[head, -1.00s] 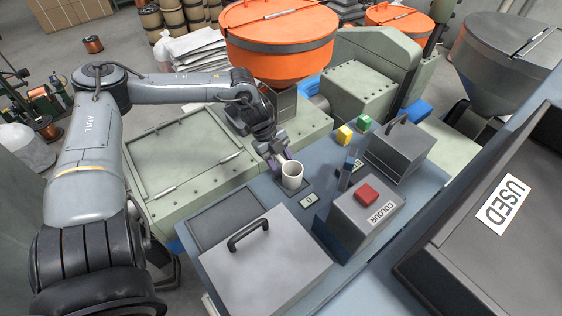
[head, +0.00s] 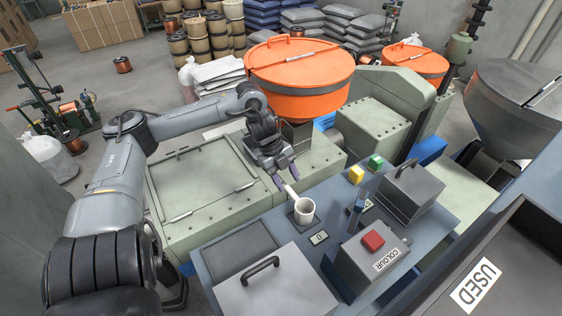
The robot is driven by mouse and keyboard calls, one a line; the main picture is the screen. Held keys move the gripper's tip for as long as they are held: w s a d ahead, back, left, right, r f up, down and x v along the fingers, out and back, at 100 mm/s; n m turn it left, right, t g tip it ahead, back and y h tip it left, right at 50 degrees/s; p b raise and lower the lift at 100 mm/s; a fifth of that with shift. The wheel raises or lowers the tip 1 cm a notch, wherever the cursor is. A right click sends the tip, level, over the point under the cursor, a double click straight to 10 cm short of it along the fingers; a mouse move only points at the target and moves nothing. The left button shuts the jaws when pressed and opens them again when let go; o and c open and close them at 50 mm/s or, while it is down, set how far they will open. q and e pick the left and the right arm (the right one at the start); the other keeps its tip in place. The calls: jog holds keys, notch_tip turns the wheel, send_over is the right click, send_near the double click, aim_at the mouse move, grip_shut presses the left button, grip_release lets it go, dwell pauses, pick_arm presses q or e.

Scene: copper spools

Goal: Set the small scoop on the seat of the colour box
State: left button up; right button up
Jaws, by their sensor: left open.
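The small scoop (head: 304,212) is a white cup with a short pale handle (head: 291,194) pointing up and left. It stands upright on a dark square pad on the blue-grey bench, behind a small label plate (head: 319,238). My left gripper (head: 287,184) is open at the handle's far end; I cannot tell whether its fingers touch it. The colour box (head: 368,267) is a grey box marked COLOUR, with a red button (head: 373,240) on top, right of the scoop. A blue-grey upright (head: 358,205) rises behind it and partly hides another label plate there. My right gripper is not in view.
A grey lidded box (head: 275,288) with a black handle is in front of the scoop, and another (head: 411,190) is at right. A bin marked USED (head: 510,265) fills the lower right.

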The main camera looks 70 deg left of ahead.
pick_arm(q)
jog(key=shift+p+v, duration=0.6)
jog(key=shift+v, duration=1.55)
jog(key=shift+s, duration=0.15)
